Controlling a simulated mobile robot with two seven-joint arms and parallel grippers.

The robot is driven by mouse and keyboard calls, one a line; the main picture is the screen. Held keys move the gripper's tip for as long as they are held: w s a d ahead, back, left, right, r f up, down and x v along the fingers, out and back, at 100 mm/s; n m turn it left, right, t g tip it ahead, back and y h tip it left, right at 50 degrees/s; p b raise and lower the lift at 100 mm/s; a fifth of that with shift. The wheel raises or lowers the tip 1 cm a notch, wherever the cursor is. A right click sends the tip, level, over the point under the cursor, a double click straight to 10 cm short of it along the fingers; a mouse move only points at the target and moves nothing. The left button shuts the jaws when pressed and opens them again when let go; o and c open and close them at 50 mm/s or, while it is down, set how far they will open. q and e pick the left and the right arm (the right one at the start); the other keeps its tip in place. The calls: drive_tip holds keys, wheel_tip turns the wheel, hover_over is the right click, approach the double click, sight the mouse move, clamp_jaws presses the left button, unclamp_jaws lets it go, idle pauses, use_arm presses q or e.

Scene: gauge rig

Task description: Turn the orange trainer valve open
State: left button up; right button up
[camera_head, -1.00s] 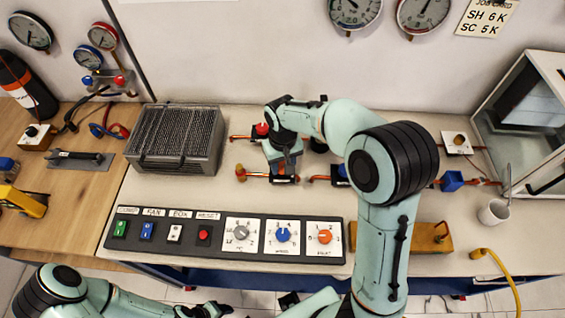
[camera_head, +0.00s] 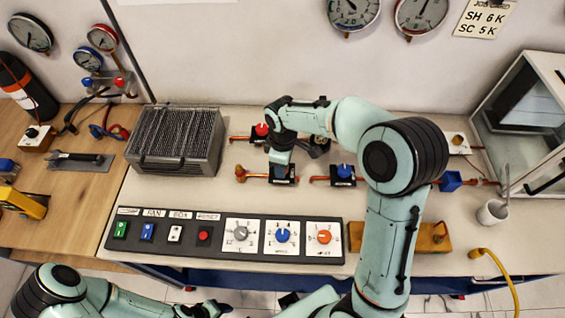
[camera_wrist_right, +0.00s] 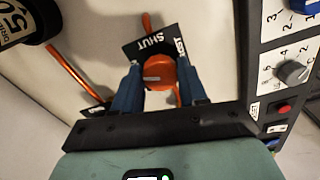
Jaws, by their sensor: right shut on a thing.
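The orange trainer valve (camera_wrist_right: 162,72) has a round orange knob with a pale pointer mark, on a dark plate. The word SHUT shows on the plate's far side, with another label at right, partly covered. My right gripper (camera_wrist_right: 158,80) has its two blue fingers on either side of the knob, shut on it. In the head view my right gripper (camera_head: 281,164) reaches down over the valve on the bench and hides most of it. My left gripper (camera_head: 205,310) is at the bottom edge, partly cut off, away from the valve.
A red-knobbed valve (camera_head: 261,129) sits just behind, and a blue-knobbed valve (camera_head: 345,171) is close to the right. A control panel (camera_head: 215,256) with buttons and dials lies in front. A grey ribbed box (camera_head: 178,138) stands to the left.

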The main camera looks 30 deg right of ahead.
use_arm(q)
drive_tip(key=shift+w+r, duration=0.25)
drive_tip(key=shift+r, duration=0.1)
use_arm(e)
drive_tip(key=shift+n, duration=2.1)
drive_tip(key=o, duration=1.1)
drive_tip(key=shift+c, duration=0.2)
use_arm(q)
drive_tip(key=shift+w+r+p, duration=0.9)
drive_tip(key=shift+r+p, duration=0.05)
use_arm(e)
wheel_tip(320, 180, up, 13)
drive_tip(key=shift+r, duration=0.2)
